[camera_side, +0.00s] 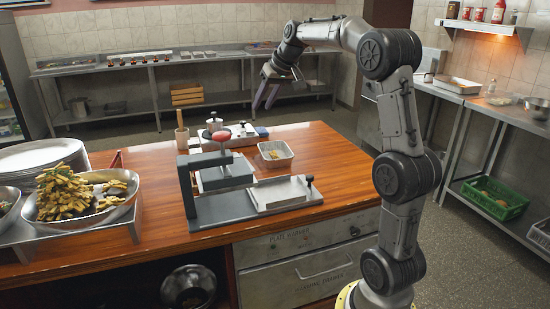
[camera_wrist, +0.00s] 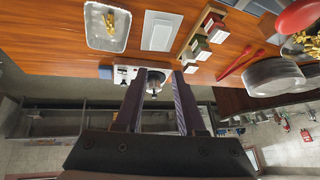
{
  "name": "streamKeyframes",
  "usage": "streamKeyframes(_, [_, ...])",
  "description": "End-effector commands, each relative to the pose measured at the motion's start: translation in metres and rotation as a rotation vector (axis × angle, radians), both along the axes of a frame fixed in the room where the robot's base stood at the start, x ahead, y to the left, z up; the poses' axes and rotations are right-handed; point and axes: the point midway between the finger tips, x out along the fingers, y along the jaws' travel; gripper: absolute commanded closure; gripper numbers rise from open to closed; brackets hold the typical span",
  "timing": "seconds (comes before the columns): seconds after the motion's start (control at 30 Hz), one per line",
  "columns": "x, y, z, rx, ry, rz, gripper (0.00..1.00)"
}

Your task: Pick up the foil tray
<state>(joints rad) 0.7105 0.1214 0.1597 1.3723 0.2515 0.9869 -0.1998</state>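The foil tray (camera_side: 277,163) is a small, pale rectangular tray on the wooden counter, right of the grey press. It also shows in the wrist view at upper left (camera_wrist: 107,46), with some yellowish pieces inside. My gripper (camera_side: 264,103) is in the air above and beyond the counter's back edge, apart from the tray. In the wrist view its two fingers (camera_wrist: 157,80) are spread with nothing between them.
A grey press with a red knob (camera_side: 222,136) and a flat board (camera_side: 280,193) stand near the tray. A metal bowl of food (camera_side: 85,195) and stacked plates (camera_side: 40,154) are at left. Some counter right of the tray (camera_side: 330,155) is clear.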

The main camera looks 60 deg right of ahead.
Motion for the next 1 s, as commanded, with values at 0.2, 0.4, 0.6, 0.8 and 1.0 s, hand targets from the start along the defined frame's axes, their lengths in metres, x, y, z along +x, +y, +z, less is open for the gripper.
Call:
streamKeyframes(0.2, [-0.036,-0.123,-0.07,0.086,0.056,-0.217,0.61])
streamKeyframes(0.4, [-0.064,-0.151,-0.096,0.121,0.083,-0.287,0.61])
streamKeyframes(0.6, [-0.054,-0.155,-0.123,0.123,0.086,-0.288,0.61])
streamKeyframes(0.8, [-0.04,-0.162,-0.155,0.122,0.084,-0.287,0.61])
streamKeyframes(1.0, [-0.033,-0.165,-0.17,0.119,0.083,-0.287,0.61])
